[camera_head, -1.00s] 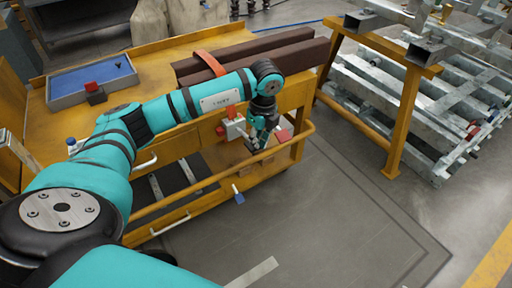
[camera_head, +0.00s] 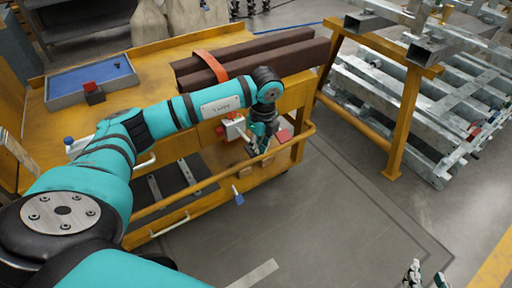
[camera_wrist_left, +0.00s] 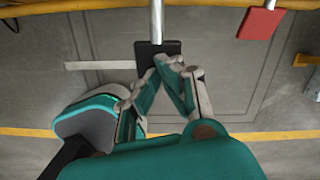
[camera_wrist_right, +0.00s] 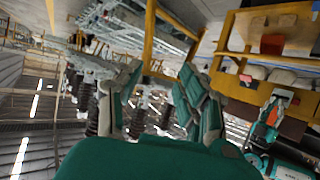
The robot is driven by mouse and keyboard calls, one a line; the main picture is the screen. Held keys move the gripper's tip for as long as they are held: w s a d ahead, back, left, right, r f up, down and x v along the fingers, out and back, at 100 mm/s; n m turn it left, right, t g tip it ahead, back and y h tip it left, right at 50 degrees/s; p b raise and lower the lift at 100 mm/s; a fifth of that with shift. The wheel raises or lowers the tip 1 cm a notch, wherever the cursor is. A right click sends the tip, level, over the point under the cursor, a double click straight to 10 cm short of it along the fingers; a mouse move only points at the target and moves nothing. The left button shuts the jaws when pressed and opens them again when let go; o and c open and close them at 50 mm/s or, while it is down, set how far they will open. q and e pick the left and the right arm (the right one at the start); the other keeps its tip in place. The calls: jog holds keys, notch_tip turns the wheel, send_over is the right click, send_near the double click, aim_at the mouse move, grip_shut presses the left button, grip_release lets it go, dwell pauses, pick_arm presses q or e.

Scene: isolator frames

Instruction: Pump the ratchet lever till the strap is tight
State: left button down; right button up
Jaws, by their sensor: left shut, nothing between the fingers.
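An orange strap (camera_head: 210,64) runs over two brown beams (camera_head: 280,58) on the yellow cart. A pale ratchet housing (camera_head: 234,127) with a red part sits on the cart's side below the strap. In the left wrist view a metal lever (camera_wrist_left: 156,20) ends in a black grip (camera_wrist_left: 157,49). My left gripper (camera_head: 256,150) is shut and empty; its fingertips (camera_wrist_left: 168,62) are right at the grip, contact unclear. My right gripper (camera_head: 425,272) is at the lower right, far from the cart. In its wrist view its fingers (camera_wrist_right: 158,85) stand apart, with nothing between them.
The yellow cart (camera_head: 150,57) carries a blue-floored tray (camera_head: 92,80) and has a front rail. A red block (camera_head: 283,135) is close beside my left gripper. A yellow rack (camera_head: 400,125) with steel profiles stands at right. The floor (camera_head: 320,220) before the cart is clear.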

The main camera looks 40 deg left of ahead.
pick_arm(q)
jog(key=shift+a+f, duration=0.1)
jog(key=shift+f, duration=0.55)
jog(key=d+p, duration=0.1)
jog(key=d+r, duration=0.1)
jog(key=d, duration=0.1)
jog(key=shift+s+p, duration=0.2)
jog(key=shift+p, duration=0.15)
pick_arm(e)
jog(key=s+d+f+g+h, duration=0.1)
jog(key=s+d+f+g, duration=0.1)
jog(key=s+f+g, duration=0.2)
jog(key=shift+s+f, duration=0.3)
jog(key=shift+f, duration=0.05)
pick_arm(q)
notch_tip(320, 180, up, 12)
jog(key=d, duration=0.1)
jog(key=shift+d, duration=0.15)
dwell(0.5)
